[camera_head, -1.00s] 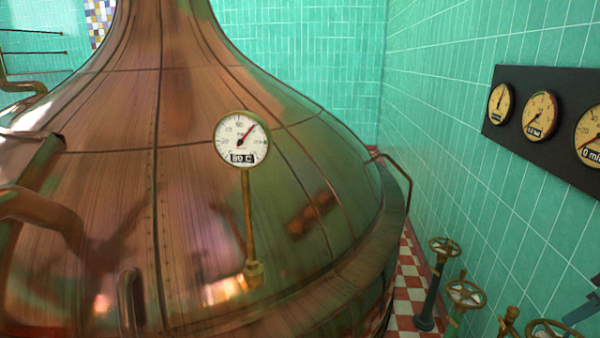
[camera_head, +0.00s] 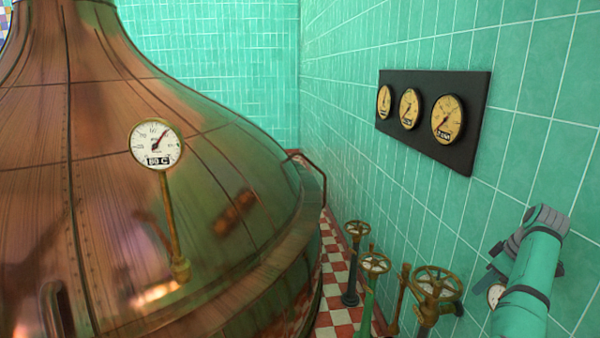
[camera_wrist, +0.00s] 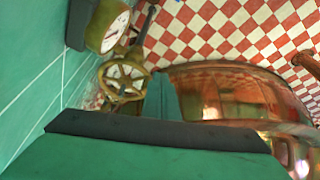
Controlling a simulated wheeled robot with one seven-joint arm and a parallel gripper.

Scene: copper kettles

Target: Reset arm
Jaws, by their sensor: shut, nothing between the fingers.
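My arm (camera_head: 527,275), teal with dark grey bands, reaches up from the bottom right of the head view, beside the tiled wall. My gripper (camera_wrist: 158,122) shows at the bottom of the wrist view as a broad teal body with a dark front edge. It is shut and holds nothing.
A dial gauge (camera_head: 157,145) stands on the kettle. A black panel with three yellow dials (camera_head: 467,145) hangs on the right wall. Valve wheels (camera_head: 437,283) and pipes stand close left of my arm. A white gauge (camera_head: 495,295) is partly behind my arm. The checkered floor (camera_head: 335,275) shows between kettle and wall.

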